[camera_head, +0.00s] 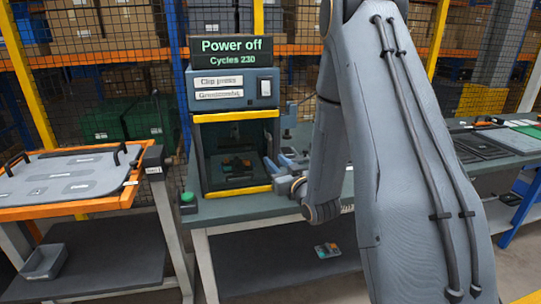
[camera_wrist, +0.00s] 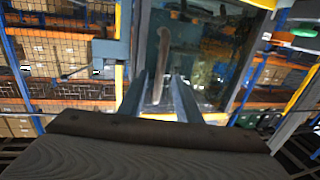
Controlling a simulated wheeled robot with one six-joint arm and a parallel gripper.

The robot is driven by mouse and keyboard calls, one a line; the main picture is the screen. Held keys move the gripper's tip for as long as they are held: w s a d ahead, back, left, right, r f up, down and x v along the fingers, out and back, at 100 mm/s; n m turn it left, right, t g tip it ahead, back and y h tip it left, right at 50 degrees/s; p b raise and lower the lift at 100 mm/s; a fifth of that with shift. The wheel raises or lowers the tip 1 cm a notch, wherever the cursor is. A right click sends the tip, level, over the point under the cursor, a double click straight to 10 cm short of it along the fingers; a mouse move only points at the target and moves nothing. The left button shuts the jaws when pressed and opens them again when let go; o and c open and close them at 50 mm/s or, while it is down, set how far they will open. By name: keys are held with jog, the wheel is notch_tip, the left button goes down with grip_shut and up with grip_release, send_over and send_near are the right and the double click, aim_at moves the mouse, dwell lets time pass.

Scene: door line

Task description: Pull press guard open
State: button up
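The press (camera_head: 236,90) stands on a grey bench, with a "Power off / Cycles 230" sign on top. Its guard (camera_head: 237,115) is a clear panel with yellow strips at top and bottom; it appears to cover the press front. In the wrist view, the guard (camera_wrist: 215,60) fills the upper middle. A pale brown upright handle (camera_wrist: 163,62) shows there, its lower end between my gripper's fingers. My gripper (camera_head: 272,168) is at the guard's right side. In the wrist view, the two fingers (camera_wrist: 160,97) stand apart, with gaps beside the handle; contact is unclear.
A green button (camera_head: 187,197) sits on the bench's front left corner. An orange-edged table (camera_head: 70,208) with a grey panel stands left. A dark tray (camera_head: 483,147) lies at right. Mesh fencing and shelves stand behind. Small parts (camera_head: 327,250) lie on the lower shelf.

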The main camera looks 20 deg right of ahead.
aim_at(271, 157)
jog(key=shift+w+a+p, duration=0.2)
jog(key=shift+w+p, duration=0.5)
jog(key=shift+w, duration=1.8)
grip_shut()
